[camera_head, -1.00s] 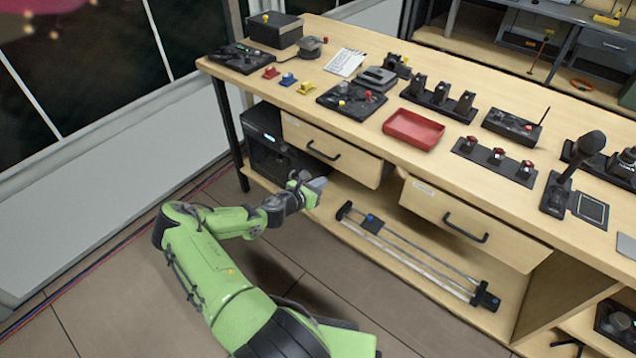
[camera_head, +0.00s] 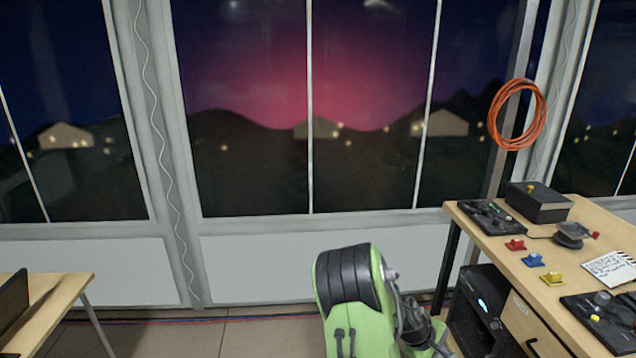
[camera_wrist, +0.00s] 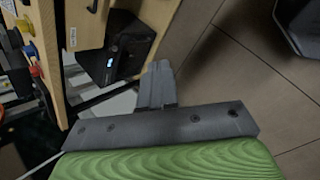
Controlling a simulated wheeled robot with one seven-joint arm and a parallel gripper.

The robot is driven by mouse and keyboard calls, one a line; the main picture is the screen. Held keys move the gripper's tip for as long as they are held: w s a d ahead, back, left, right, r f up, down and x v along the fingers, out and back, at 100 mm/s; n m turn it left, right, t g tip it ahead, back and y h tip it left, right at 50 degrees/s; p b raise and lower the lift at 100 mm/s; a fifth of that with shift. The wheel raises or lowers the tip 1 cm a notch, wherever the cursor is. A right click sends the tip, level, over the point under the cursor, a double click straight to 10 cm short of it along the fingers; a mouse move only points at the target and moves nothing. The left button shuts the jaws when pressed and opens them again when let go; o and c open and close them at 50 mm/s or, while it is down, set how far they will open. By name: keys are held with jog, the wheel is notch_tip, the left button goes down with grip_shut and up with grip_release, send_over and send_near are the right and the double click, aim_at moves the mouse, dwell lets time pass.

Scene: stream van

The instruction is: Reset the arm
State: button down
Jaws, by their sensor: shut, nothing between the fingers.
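My green arm (camera_head: 345,300) stands at the bottom of the head view, folded near the left end of the wooden workbench (camera_head: 520,255). Its wrist joints show at the bottom edge, and the gripper's end is not clear there. In the wrist view my gripper (camera_wrist: 157,78) is shut, its two grey fingers together with nothing between them. It points past the black device (camera_wrist: 118,52) with a blue light under the bench.
On the bench are a black box (camera_head: 540,203), red (camera_head: 515,245), blue (camera_head: 532,261) and yellow (camera_head: 553,279) small pieces, and a clapperboard (camera_head: 612,267). A second table (camera_head: 60,290) stands at left. Floor (camera_head: 200,338) between is clear. An orange cable coil (camera_head: 517,115) hangs at the window.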

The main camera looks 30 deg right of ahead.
jog(key=w+a+r+m+t+y+p, duration=0.1)
jog(key=w+a+r+t+y, duration=0.15)
jog(key=a+r, duration=0.7)
jog(key=w+a+r+m+t+y+p, duration=0.1)
jog(key=w+a+r+t+y, duration=0.15)
jog(key=a+r, duration=0.65)
jog(key=s+a+r+t+y, duration=0.1)
jog(key=s+a+r, duration=0.1)
jog(key=s+a, duration=0.3)
jog(key=s+a+r+t+y, duration=0.1)
jog(key=s+a, duration=0.4)
jog(key=a, duration=0.8)
notch_tip(320, 180, up, 2)
jog(key=shift+s+a+r+t+p, duration=0.25)
jog(key=shift+s+a+t+p, duration=0.15)
jog(key=shift+t, duration=0.3)
